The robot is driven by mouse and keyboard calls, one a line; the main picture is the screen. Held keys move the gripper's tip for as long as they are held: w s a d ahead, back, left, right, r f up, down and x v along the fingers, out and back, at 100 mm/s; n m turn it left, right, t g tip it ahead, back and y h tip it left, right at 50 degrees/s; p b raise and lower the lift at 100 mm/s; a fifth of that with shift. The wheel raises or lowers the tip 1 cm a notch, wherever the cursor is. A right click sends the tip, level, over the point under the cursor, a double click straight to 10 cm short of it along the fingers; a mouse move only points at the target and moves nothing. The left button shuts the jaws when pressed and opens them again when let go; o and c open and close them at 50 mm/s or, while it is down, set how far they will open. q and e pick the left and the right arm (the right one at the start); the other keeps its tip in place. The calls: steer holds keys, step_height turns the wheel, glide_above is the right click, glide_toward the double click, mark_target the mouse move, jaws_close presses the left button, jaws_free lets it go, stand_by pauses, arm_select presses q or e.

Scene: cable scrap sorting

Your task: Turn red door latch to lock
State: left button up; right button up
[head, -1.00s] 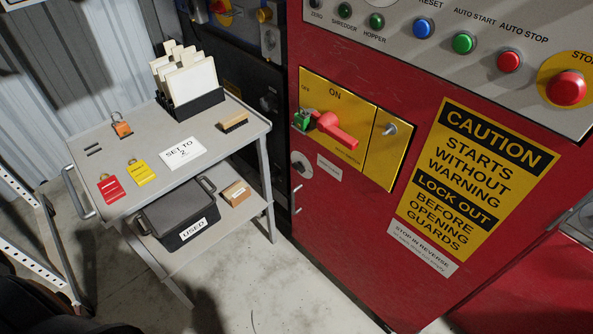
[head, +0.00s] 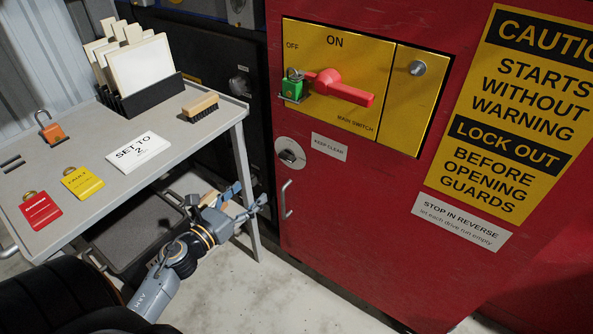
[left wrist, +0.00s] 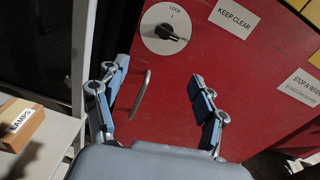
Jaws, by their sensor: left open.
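The door latch is a round pale plate (head: 290,153) with a dark knob on the red door (head: 350,220). In the left wrist view the latch plate (left wrist: 160,42) has LOCK and a mark printed at its top, and the black knob (left wrist: 174,33) points to the right, away from that mark. My left gripper (head: 248,199) is open and empty, below and left of the latch, apart from it. In the left wrist view its fingers (left wrist: 158,78) are spread, with the latch beyond and above them. My right gripper is not in view.
A door handle (head: 287,199) sits below the latch. Above is a yellow switch panel (head: 310,38) with a red lever (head: 345,90) and green padlock (head: 292,86). A grey cart (head: 95,217) stands left, holding padlocks, cards and a brush. Clear floor (head: 310,300) lies before the door.

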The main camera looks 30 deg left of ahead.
arm_select(q)
steer(key=r+m, duration=0.1)
steer(key=p, duration=0.1)
glide_toward(285, 159)
steer(key=w, duration=0.7)
steer(key=shift+w+d, duration=0.15)
steer(key=shift+d, duration=0.05)
steer(key=shift+w+d, duration=0.1)
steer(key=shift+w, duration=0.6)
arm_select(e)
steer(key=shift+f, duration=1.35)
arm_select(q)
steer(key=shift+c, duration=0.4)
steer(key=c, duration=1.1)
